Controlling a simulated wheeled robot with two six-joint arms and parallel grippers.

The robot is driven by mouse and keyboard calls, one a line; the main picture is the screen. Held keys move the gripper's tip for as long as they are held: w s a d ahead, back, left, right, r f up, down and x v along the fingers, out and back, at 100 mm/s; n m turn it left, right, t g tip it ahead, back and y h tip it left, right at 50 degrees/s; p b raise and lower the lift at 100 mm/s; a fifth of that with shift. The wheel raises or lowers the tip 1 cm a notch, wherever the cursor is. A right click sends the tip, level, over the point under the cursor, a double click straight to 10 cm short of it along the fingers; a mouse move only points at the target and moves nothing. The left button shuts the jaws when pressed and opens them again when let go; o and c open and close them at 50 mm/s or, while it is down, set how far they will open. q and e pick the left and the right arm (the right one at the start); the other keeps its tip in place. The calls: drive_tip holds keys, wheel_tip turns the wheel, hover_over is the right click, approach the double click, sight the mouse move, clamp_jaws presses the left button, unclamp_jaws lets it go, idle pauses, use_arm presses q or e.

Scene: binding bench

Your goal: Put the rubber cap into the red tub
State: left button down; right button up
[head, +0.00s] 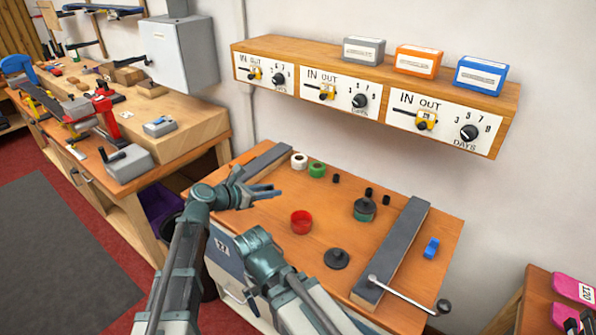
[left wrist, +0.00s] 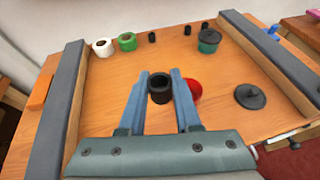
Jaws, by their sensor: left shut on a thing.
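My left gripper (head: 264,193) is over the left part of the bench in the head view. In the left wrist view its blue-grey fingers (left wrist: 160,90) are shut on a black, round, hollow-topped piece, the rubber cap (left wrist: 160,88). The cap cannot be made out clearly in the head view. The red tub (head: 301,221) stands open on the bench, to the right of and nearer than the gripper. In the left wrist view the red tub (left wrist: 195,90) is partly hidden behind the right finger.
A white roll (head: 299,160) and a green roll (head: 317,169) stand at the back. Several small black pieces stand near a green tub with black top (head: 364,209). A black disc (head: 337,258) lies right of the red tub. Grey bars (head: 395,250) flank the bench.

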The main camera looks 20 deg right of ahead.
use_arm(q)
drive_tip(key=s+d+r+m+g+p, duration=0.15)
drive_tip(key=d+r, duration=0.25)
drive_tip(key=d, duration=0.4)
wheel_tip(320, 180, down, 11)
drive_tip(key=b, duration=0.9)
drive_tip(key=shift+s+a+r+h, duration=0.15)
drive_tip(key=shift+s+r+h, duration=0.05)
drive_tip(key=shift+h, duration=0.1)
use_arm(e)
wheel_tip(320, 180, down, 7)
drive_tip(key=shift+r, duration=0.2)
use_arm(q)
drive_tip(key=shift+w+d, duration=0.3)
drive_tip(key=shift+d, duration=0.5)
drive_tip(key=shift+f+b, duration=1.5)
drive_tip(key=shift+b, duration=0.15)
use_arm(e)
drive_tip(key=shift+f, duration=1.5)
